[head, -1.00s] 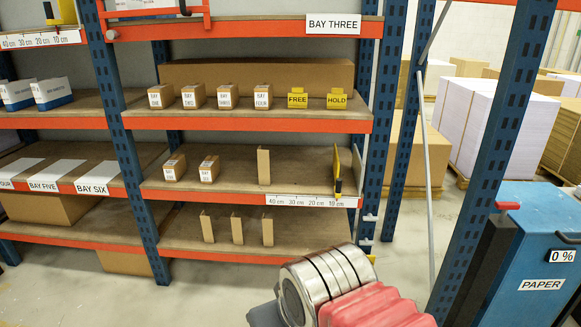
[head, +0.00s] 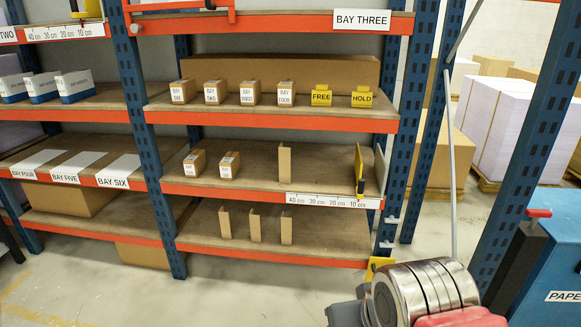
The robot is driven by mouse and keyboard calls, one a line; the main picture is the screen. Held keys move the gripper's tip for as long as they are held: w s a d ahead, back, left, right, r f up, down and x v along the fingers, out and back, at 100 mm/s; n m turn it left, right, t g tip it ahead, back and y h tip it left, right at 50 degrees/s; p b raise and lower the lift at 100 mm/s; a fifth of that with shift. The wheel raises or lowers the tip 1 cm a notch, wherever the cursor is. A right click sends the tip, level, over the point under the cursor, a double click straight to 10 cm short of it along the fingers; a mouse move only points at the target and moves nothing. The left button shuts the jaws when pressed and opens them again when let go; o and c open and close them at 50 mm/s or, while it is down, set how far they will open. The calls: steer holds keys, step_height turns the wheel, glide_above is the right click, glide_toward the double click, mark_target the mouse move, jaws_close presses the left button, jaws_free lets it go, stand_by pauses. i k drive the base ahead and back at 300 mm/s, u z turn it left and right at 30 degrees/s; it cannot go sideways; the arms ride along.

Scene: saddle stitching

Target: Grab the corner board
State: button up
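The corner boards look like narrow, upright, folded brown cardboard pieces. One corner board (head: 284,163) stands alone on the middle shelf, behind the left end of the centimetre scale. Three more stand in a row on the lowest shelf: left (head: 225,222), middle (head: 255,226) and right (head: 286,226). Nothing touches any of them. Which one the task means I cannot tell. My arm shows only as grey metal and red links at the lower right, in front of the rack and well short of the boards. My gripper's fingers are not visible.
The middle shelf (head: 250,185) also holds two small labelled boxes at left and a yellow upright plate (head: 360,170) at right. Small bay boxes and yellow FREE (head: 321,96) and HOLD (head: 361,97) blocks stand above. Blue posts flank the bay. A blue PAPER bin (head: 555,250) is at right.

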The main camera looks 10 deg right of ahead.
mark_target(284, 153)
steer(key=u, duration=0.6)
steer(key=i, duration=0.95)
steer(key=u, duration=0.45)
steer(key=i, duration=1.6)
steer(key=z, duration=0.6)
